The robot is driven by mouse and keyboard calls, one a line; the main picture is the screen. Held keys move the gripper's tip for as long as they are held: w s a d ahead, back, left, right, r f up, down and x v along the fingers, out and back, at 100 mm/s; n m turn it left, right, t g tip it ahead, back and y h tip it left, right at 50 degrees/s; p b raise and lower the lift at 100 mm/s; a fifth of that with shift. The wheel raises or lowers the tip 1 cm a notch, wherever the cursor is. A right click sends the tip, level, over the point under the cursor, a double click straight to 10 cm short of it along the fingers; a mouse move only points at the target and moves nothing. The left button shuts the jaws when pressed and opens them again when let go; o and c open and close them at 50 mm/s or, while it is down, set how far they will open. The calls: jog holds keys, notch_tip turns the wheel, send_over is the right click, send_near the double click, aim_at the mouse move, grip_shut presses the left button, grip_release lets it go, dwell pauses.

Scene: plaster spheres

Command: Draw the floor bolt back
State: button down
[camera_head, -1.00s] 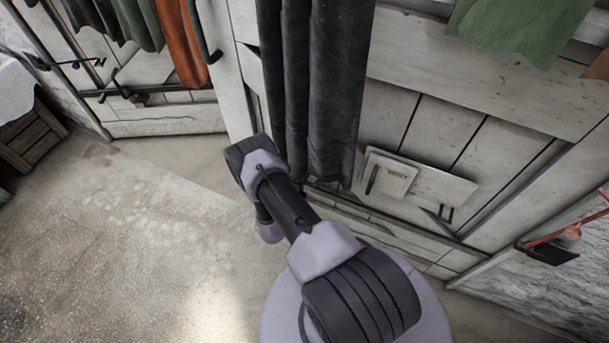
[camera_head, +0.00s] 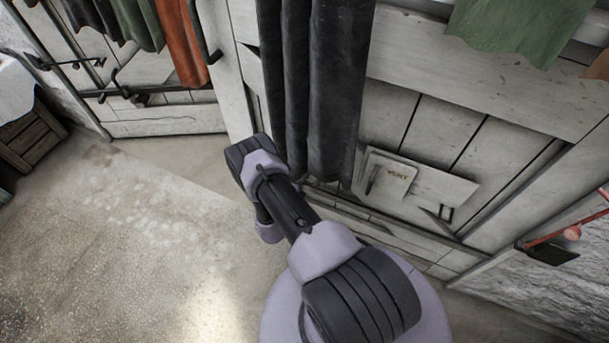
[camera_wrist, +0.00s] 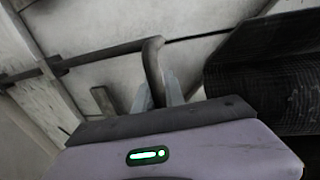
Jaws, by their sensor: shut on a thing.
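In the wrist view, the bolt is a dark metal bar (camera_wrist: 90,61) running across pale boards, with a thick handle (camera_wrist: 153,64) bent downward. My gripper (camera_wrist: 158,92) is shut on this handle, with one grey finger on each side of it. The handle's lower end is hidden behind the gripper body. In the head view my arm covers its own far end, so neither the gripper nor its hold on the handle shows there.
Dark hanging cloth (camera_head: 335,90) is close beside my arm; dark ribbed material (camera_wrist: 265,75) fills the wrist view's right. A pale notice (camera_head: 388,177) is on the boards to the right. A wooden crate (camera_head: 33,140) stands far left. The floor (camera_head: 120,250) at left is clear.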

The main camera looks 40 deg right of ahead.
dwell(0.4)
notch_tip(320, 180, up, 6)
jog(key=p, duration=0.6)
jog(key=shift+w+f, duration=0.15)
jog(key=shift+f, duration=0.1)
jog(key=c, duration=1.4)
grip_release()
jog(key=shift+r, duration=0.1)
jog(key=shift+a, duration=0.1)
jog(key=p+v, duration=0.5)
jog(key=v, duration=1.2)
jog(key=shift+s, duration=0.3)
jog(key=shift+w+a, duration=0.1)
